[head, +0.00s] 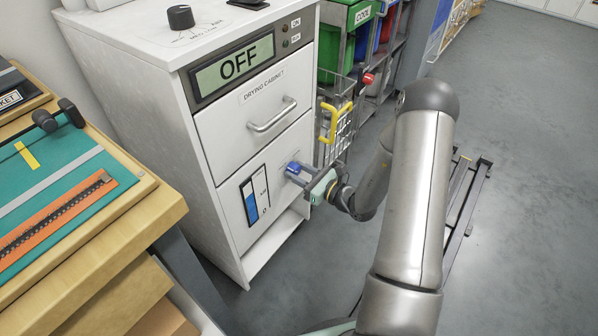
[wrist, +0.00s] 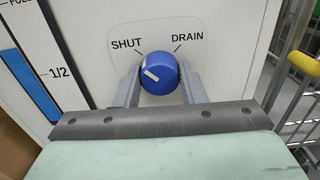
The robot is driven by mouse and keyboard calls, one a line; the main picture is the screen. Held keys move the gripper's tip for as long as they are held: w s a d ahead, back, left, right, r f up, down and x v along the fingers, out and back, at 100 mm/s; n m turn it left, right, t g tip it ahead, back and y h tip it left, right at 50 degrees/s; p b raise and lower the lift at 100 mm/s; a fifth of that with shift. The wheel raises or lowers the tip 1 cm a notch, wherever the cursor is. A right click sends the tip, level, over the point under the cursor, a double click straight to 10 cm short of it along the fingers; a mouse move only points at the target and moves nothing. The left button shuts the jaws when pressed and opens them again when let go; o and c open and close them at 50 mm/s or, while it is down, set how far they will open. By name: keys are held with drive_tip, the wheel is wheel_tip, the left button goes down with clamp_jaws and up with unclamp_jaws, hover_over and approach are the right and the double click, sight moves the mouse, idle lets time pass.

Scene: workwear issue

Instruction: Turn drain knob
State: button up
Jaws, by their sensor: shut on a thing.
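The blue drain knob (wrist: 158,76) is on the lower front of the white drying cabinet (head: 222,200). In the wrist view the words SHUT and DRAIN stand above it at left and right. Its white pointer mark points up and left, toward SHUT. My gripper (wrist: 160,88) has one grey finger on each side of the knob and is shut on it. In the head view the knob (head: 293,168) shows as a small blue spot between the fingertips, partly hidden by them.
A blue level gauge (head: 254,194) is left of the knob. The cabinet's display (head: 238,65) reads OFF, above a drawer handle (head: 272,115). A wire basket with a yellow handle (head: 328,122) stands close on the right. A workbench (head: 150,205) is at the left.

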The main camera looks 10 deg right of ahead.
drive_tip(key=shift+r, duration=0.1)
drive_tip(key=m+p, duration=0.4)
drive_tip(key=shift+r, duration=0.15)
drive_tip(key=m+p, duration=0.4)
drive_tip(key=shift+m, duration=0.3)
drive_tip(key=m+p, duration=0.3)
drive_tip(key=m, duration=0.1)
drive_tip(key=shift+m, duration=0.3)
drive_tip(key=shift+f+m+p, duration=0.15)
drive_tip(key=shift+m+p, duration=0.45)
drive_tip(key=shift+m, duration=0.5)
drive_tip(key=shift+f+m+p, duration=0.1)
drive_tip(key=shift+m+p, duration=0.5)
drive_tip(key=shift+m, duration=0.5)
drive_tip(key=o, duration=1)
